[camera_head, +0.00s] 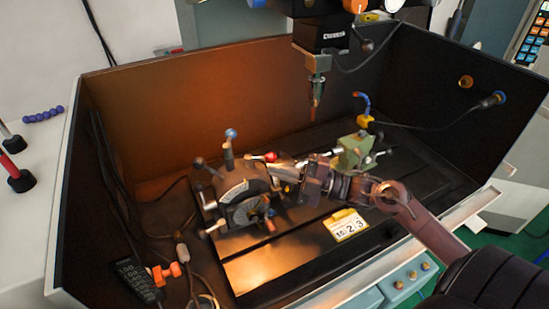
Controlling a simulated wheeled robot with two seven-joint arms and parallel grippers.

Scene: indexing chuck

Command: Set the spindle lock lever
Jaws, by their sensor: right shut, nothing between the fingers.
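The indexing chuck (240,190) is a grey metal unit on the dark bed, left of centre. Several levers rise from it: one with a blue knob (231,134) stands nearly upright, one with a black knob (199,162) leans left, and one with a red knob (270,156) points toward the top right. I cannot tell which is the spindle lock lever. My right gripper (284,173) is shut and empty, at the chuck's right side just below the red knob. Whether it touches the chuck is unclear. My left gripper is out of view.
Dark walls enclose the bed. A vertical tool head (318,62) hangs above it, and a green fixture (354,151) stands right of my gripper. A yellow-and-white number card (346,225) lies in front. Cables and an orange-handled item (167,273) lie front left.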

